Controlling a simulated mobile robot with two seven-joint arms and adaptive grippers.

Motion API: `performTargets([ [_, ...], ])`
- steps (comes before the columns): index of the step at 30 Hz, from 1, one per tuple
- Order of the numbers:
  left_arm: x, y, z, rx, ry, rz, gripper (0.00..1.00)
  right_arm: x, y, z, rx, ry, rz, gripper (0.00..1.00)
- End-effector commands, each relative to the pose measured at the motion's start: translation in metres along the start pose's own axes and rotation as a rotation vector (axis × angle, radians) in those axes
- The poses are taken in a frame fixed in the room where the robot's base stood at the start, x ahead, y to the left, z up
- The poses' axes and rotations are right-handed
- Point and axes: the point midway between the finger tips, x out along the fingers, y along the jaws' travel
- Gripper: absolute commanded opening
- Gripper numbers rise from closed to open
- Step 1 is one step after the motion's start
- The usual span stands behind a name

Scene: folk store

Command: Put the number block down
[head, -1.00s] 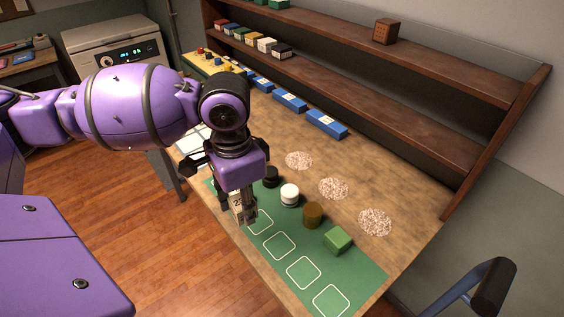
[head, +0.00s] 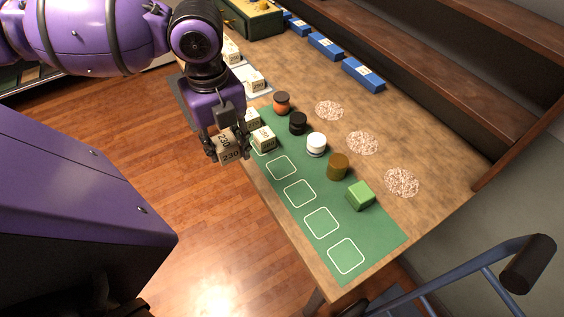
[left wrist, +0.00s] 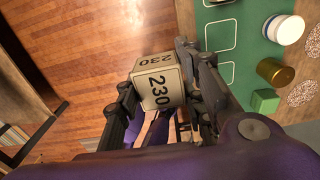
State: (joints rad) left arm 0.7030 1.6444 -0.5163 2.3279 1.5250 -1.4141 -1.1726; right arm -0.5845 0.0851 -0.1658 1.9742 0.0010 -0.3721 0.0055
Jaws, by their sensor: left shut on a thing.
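My left gripper (head: 225,144) is shut on a cream number block (head: 229,156) marked 230. It holds the block in the air beside the near left edge of the green mat (head: 306,241), over the floor in the picture. The left wrist view also shows the block (left wrist: 158,88) between the two fingers. Two other number blocks stand on the mat's far left end, the nearer one (head: 264,138) just right of my gripper. Several white-outlined squares (head: 299,193) along the mat's near side are empty. My right gripper is not in view.
Along the mat stand an orange-brown pot (head: 281,103), a black jar (head: 298,123), a white jar (head: 316,144), a brown cylinder (head: 338,166) and a green block (head: 360,195). Speckled discs (head: 402,182) lie behind. A blue rail (head: 470,272) stands at the lower right.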

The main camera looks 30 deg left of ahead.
Motion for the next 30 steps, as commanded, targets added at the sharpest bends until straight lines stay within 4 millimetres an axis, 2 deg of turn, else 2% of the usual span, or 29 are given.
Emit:
performTargets([
  [1, 0.009, -0.012, -0.004, 0.006, 0.01, -0.002, 0.1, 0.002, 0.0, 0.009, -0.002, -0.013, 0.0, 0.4],
  [4, 0.019, -0.036, -0.005, 0.005, 0.01, -0.002, 0.1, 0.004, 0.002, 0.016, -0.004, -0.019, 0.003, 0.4],
  [9, 0.036, -0.078, -0.007, 0.002, 0.007, -0.001, 0.1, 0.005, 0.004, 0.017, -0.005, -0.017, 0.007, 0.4],
  [15, 0.072, -0.106, -0.008, -0.001, 0.006, 0.003, 0.1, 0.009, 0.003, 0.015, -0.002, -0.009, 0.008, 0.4],
  [25, 0.094, -0.125, -0.009, -0.001, 0.003, 0.002, 0.1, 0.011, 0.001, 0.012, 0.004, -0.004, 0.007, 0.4],
  [30, 0.12, -0.126, -0.009, -0.003, 0.003, 0.004, 0.1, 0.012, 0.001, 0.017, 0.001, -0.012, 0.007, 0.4],
])
